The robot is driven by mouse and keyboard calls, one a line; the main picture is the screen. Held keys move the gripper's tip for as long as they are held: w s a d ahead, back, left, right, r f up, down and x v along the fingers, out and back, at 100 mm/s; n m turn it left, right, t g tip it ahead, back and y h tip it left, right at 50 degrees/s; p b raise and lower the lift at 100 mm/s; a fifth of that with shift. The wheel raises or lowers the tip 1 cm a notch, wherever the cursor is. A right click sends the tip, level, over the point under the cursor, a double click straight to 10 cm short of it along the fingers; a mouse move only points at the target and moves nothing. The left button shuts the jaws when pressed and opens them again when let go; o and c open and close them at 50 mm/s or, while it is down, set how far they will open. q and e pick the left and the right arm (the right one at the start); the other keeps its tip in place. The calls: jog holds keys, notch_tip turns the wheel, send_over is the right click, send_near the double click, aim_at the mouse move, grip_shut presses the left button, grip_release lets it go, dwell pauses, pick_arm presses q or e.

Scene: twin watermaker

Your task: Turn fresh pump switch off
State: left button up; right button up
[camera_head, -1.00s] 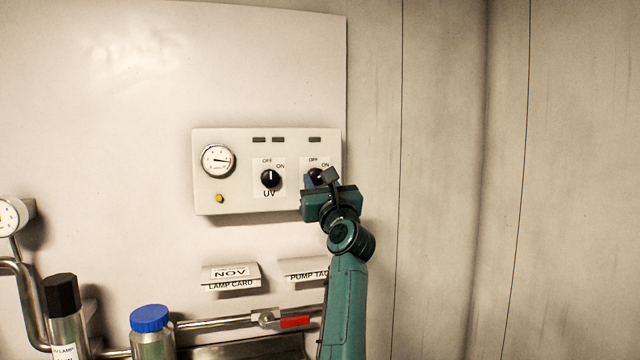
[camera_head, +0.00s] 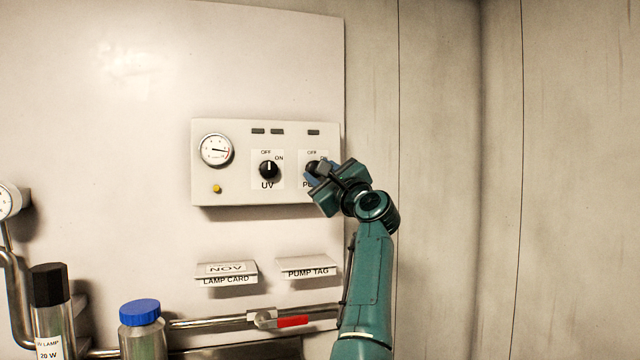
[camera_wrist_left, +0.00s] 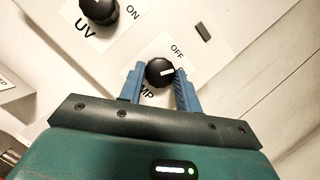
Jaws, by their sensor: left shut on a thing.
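The fresh pump switch is a black rotary knob (camera_head: 311,165) at the right of the white control panel (camera_head: 235,194), with OFF and ON labels; my gripper partly covers it in the head view. In the left wrist view the knob (camera_wrist_left: 159,72) sits between the two blue fingers of my left gripper (camera_wrist_left: 160,80), which is shut on it. Its white mark points right, toward the finger that hides most of the ON label. OFF shows above right of the knob. My left gripper (camera_head: 318,172) is tilted at the panel in the head view. My right gripper is not in view.
Below are the lamp card holder (camera_head: 227,273), pump tag holder (camera_head: 308,268), and a pipe with a red handle (camera_head: 292,321).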

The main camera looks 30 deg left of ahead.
pick_arm(q)
jog(key=n+g, duration=0.1)
jog(key=n, duration=0.1)
jog(key=n+g+p, duration=0.1)
jog(key=n, duration=0.1)
jog(key=n+p, duration=0.1)
jog(key=n, duration=0.1)
jog(key=shift+w+d+r+g, duration=0.15)
jog(key=shift+r+g, duration=0.1)
jog(key=shift+g, duration=0.15)
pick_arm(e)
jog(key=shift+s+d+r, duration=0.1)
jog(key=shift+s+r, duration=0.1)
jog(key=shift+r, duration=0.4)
pick_arm(q)
jog(key=shift+n, duration=0.4)
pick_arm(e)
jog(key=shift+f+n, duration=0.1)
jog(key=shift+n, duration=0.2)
pick_arm(q)
jog(key=o, duration=1)
jog(key=shift+c, duration=0.2)
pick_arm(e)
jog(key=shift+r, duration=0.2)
pick_arm(q)
jog(key=shift+f, duration=0.1)
